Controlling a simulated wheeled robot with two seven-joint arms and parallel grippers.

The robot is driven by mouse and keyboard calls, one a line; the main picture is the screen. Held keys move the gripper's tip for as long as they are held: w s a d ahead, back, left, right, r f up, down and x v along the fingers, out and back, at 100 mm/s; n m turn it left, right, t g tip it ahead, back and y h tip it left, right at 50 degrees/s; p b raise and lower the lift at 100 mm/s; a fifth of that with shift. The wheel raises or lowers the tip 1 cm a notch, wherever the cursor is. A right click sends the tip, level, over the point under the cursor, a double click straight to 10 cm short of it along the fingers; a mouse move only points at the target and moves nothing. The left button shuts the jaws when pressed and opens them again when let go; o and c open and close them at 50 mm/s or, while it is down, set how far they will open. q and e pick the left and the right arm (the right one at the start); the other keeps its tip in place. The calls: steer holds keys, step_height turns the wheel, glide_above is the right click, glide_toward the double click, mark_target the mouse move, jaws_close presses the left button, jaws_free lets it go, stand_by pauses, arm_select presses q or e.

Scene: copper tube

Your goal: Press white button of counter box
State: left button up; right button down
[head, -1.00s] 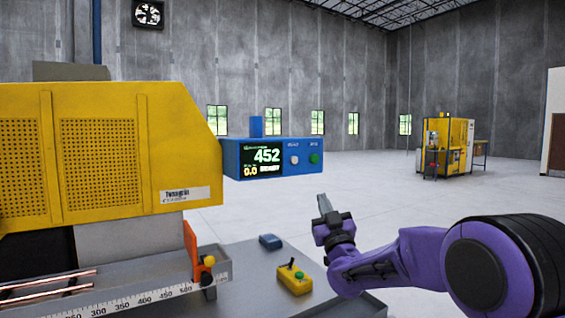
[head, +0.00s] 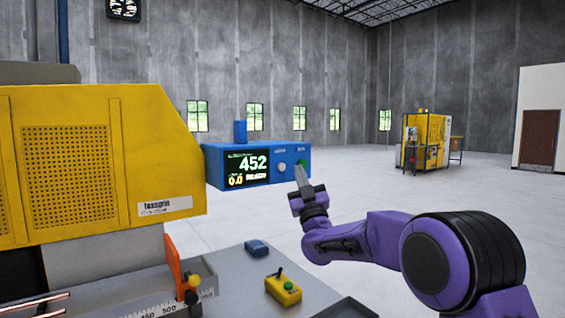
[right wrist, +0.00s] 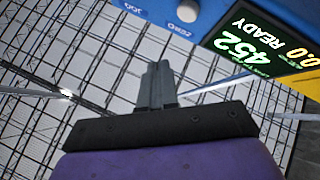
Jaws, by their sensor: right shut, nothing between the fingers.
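The blue counter box (head: 222,170) stands on the right side of the yellow machine, its screen reading 452 and READY. Its white button (head: 282,168) sits right of the screen, with a green button (head: 301,163) further right. My right gripper (head: 299,169) is shut and empty, pointing up, its tips right of the white button and over the lower edge of the green one in the head view. In the right wrist view the gripper (right wrist: 160,70) is below the box (right wrist: 150,8), and the white button (right wrist: 188,10) is at the top edge. Contact is not visible. My left gripper is out of view.
The yellow machine (head: 150,150) fills the left. Below the box, a yellow control box (head: 284,292) and a small blue object (head: 257,247) lie on the grey table (head: 225,290). Open floor lies to the right, with another yellow machine (head: 428,140) far back.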

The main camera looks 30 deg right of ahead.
mark_target(281, 167)
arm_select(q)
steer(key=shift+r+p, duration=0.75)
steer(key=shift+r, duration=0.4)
arm_select(e)
steer(key=shift+w+a, duration=0.2)
steer(key=shift+w, duration=2.15)
steer(key=shift+w, duration=0.1)
steer(key=shift+w, duration=0.3)
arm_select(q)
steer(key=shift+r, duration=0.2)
arm_select(e)
steer(key=shift+w, duration=0.45)
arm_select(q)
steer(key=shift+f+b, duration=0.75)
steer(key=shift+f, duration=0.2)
arm_select(e)
steer(key=shift+s, duration=0.9)
